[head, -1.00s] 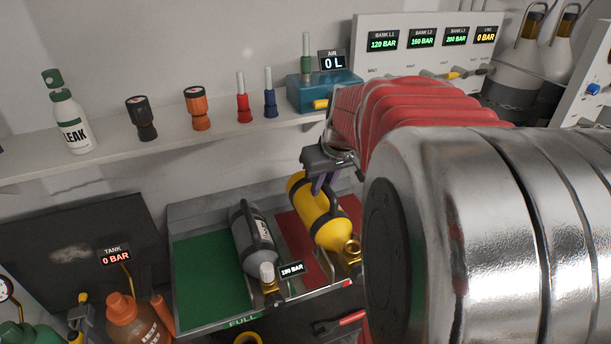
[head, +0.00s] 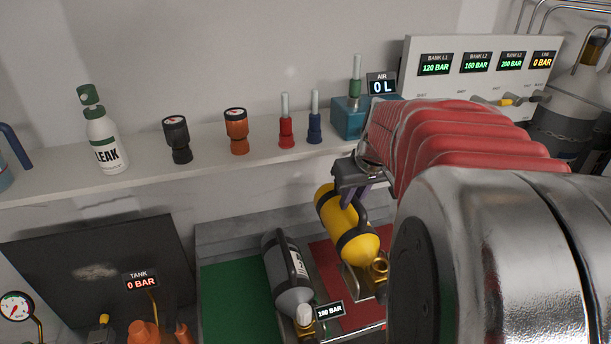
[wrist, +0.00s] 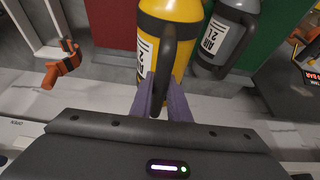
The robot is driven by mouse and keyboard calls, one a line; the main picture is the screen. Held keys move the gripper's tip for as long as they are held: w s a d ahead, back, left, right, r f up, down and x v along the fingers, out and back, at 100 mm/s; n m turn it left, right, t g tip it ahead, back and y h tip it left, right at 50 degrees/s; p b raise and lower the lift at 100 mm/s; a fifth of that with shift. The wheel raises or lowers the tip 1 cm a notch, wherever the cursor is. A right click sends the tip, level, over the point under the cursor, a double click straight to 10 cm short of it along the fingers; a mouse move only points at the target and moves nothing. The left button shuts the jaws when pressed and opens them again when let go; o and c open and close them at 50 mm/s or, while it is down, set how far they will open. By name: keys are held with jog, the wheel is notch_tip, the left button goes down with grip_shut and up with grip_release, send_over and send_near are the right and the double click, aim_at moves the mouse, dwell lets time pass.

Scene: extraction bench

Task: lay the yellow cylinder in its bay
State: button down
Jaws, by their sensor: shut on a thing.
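The yellow cylinder (head: 347,230) has dark bands, a black handle and a brass valve at its lower right end. In the head view it is over the red part of the tray (head: 327,262), tilted with its valve end toward the front. My gripper (head: 352,197) is at its upper end. In the wrist view the purple fingers (wrist: 165,98) are shut on the black handle of the yellow cylinder (wrist: 184,9). Whether the cylinder touches the tray, I cannot tell. My arm hides part of the red area.
A grey cylinder (head: 283,275) lies just left, beside the green area (head: 228,300), with a 180 BAR label. A shelf (head: 206,163) above holds a bottle, gauges and a teal block. A gauge panel (head: 480,75) is at the upper right.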

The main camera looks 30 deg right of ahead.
aim_at(354, 215)
jog(key=shift+s+d+r, duration=0.15)
jog(key=shift+d+r, duration=0.05)
jog(key=shift+r, duration=0.05)
dwell(0.3)
jog(key=shift+f, duration=6.5)
